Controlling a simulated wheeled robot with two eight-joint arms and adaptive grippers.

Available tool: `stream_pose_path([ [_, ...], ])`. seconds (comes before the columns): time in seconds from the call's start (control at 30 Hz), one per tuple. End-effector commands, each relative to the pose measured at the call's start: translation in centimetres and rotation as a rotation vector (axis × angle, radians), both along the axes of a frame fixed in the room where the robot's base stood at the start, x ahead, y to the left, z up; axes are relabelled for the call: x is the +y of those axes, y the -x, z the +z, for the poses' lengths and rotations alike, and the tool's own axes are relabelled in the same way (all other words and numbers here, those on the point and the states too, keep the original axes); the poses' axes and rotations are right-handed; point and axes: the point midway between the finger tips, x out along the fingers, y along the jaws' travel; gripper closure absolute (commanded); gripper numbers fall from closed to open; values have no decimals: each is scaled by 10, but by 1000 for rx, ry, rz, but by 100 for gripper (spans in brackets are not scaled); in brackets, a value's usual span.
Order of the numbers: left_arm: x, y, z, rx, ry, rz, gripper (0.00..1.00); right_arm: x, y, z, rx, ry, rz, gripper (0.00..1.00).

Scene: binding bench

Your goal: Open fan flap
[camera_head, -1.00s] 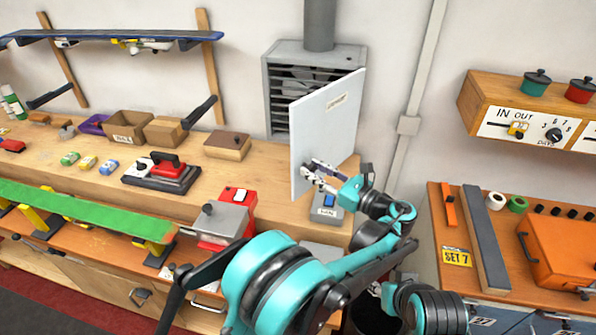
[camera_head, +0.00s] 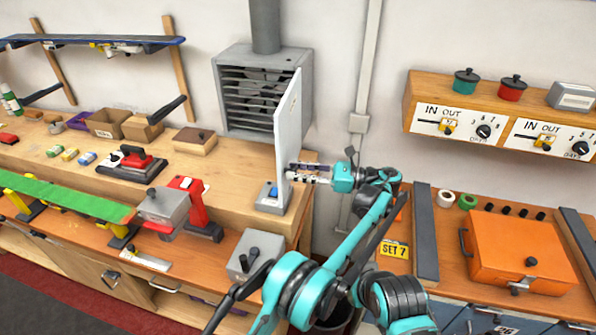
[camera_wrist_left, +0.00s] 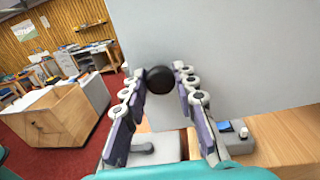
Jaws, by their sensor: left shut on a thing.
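The fan box (camera_head: 221,82) is a grey metal housing with dark slats on the wall, its louvred front uncovered. The pale fan flap (camera_head: 287,135) stands out from its right side, seen nearly edge-on. My left gripper (camera_head: 292,174) is at the flap's lower part, on its right side. In the left wrist view, the flap (camera_wrist_left: 235,60) fills the upper right, and its round black knob (camera_wrist_left: 159,80) sits between the fingertips of my left gripper (camera_wrist_left: 160,84). The gripper is shut on this knob. My right gripper is not in view.
A small switch box (camera_head: 270,200) with a blue switch stands on the bench just below the flap. A wooden block (camera_head: 195,140) lies left of it. A vertical conduit (camera_head: 366,75) and a shelf with dials (camera_head: 405,110) are to the right.

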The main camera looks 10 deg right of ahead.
Motion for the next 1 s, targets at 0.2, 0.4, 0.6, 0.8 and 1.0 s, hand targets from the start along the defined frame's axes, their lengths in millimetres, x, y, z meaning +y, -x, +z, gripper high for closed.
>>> stream_pose_path([
  [0.2,1,0,0,0,0,6,100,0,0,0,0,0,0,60],
  [0.4,1,0,0,0,0,5,67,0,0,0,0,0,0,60],
  [0.6,0,0,0,0,0,3,51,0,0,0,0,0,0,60],
  [0.8,0,0,2,0,0,3,51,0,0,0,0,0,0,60],
  [1.0,0,0,30,0,0,3,51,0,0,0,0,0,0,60],
])
